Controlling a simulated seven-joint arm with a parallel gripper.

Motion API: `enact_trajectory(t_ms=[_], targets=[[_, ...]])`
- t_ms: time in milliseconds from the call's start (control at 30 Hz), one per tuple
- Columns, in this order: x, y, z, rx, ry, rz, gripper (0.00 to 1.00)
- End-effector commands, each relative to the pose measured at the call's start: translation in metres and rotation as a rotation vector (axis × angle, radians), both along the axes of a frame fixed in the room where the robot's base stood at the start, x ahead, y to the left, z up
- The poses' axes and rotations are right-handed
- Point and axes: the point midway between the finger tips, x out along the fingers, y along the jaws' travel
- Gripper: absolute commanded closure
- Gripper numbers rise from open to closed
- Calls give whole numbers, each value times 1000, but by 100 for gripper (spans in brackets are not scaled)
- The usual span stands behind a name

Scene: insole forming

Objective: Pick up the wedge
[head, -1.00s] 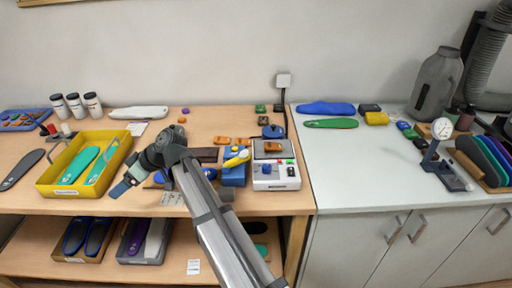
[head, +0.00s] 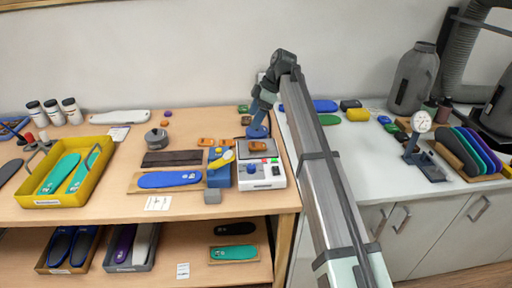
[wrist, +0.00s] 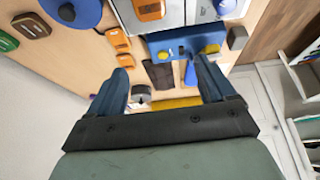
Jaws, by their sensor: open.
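Several small pieces could be the wedge; I cannot tell which one is meant. Two orange pieces (head: 215,142) lie side by side on the wooden bench, and they show at upper left in the wrist view (wrist: 121,48). Another orange piece (head: 257,146) sits on top of the white device, at the top edge of the wrist view (wrist: 149,9). My gripper (head: 258,122) is at the back of the white device, pointing down. In the wrist view its blue fingers (wrist: 159,68) are spread, with nothing held between them.
The white device (head: 262,174) with buttons stands at the bench's right end, beside a blue block (head: 219,173) with a yellow top. A blue insole (head: 170,179), a dark strip (head: 172,158) and a yellow tray (head: 50,199) lie leftward. The white counter (head: 375,160) is right.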

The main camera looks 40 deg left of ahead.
Motion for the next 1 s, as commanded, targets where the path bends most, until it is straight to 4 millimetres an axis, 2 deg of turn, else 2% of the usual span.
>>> enact_trajectory(t_ms=[33,100,267,467,800,1000], targets=[[18,-10,5,-11,-10,-3,17],[34,-23,10,-25,-19,0,17],[50,-37,13,-42,-30,3,17],[46,-34,-1,-44,-29,5,17],[31,-20,-51,-43,-29,4,17],[27,-15,-67,-42,-30,4,17]])
